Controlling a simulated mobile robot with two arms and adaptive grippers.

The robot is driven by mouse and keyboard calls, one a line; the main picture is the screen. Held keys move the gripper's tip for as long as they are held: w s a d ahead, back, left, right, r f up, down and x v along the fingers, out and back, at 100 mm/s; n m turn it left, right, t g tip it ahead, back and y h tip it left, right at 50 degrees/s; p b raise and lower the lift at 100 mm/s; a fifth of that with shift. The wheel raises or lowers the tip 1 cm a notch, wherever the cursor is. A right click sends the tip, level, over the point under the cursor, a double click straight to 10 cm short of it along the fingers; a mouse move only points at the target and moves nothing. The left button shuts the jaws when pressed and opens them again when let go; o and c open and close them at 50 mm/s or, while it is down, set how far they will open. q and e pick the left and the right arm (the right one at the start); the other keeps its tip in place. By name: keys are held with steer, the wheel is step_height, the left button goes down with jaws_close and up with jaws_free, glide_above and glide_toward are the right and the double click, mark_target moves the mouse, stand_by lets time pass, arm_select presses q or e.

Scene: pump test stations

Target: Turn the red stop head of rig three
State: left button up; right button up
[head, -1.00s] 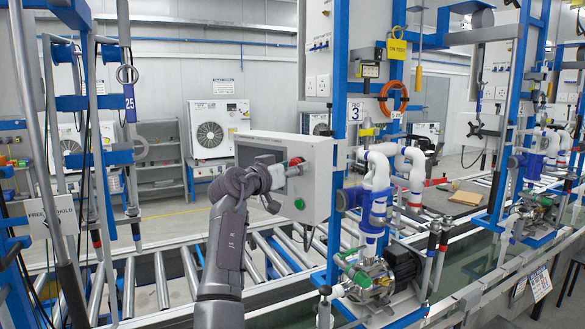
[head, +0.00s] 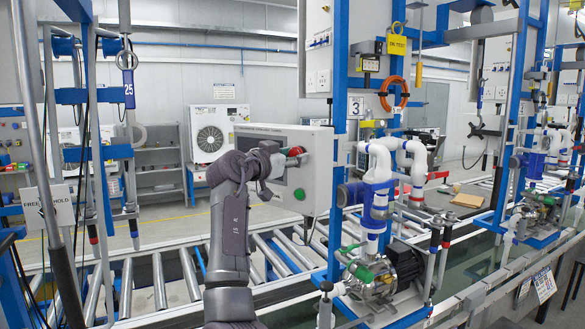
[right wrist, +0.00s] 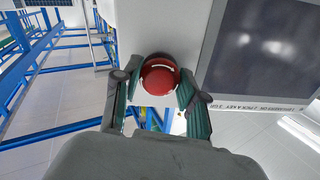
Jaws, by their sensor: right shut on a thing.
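The red stop head (head: 297,151) sits on the face of a grey control box (head: 318,190) with a dark screen, beside the blue frame bearing a "3" sign (head: 355,107). My right gripper (head: 284,158) reaches it from the left. In the right wrist view, the round red head (right wrist: 160,76) with pale markings lies between the two teal-padded fingers of the gripper (right wrist: 158,98), which is shut on it. The head's far side and its mounting are hidden there. My left gripper is not in view.
A green button (head: 299,194) is low on the box. The pump (head: 405,268) and white pipes (head: 378,160) stand to the right. A roller conveyor (head: 160,285) runs below. An orange ring (head: 394,94) hangs above; a blue frame (head: 100,200) stands at left.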

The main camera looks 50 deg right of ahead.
steer(key=shift+m+b, duration=0.75)
steer(key=shift+m, duration=0.45)
steer(key=o, duration=1.2)
steer(key=shift+c, duration=0.2)
steer(key=s+a, duration=0.1)
steer(key=a, duration=1.1)
steer(key=shift+s, duration=0.2)
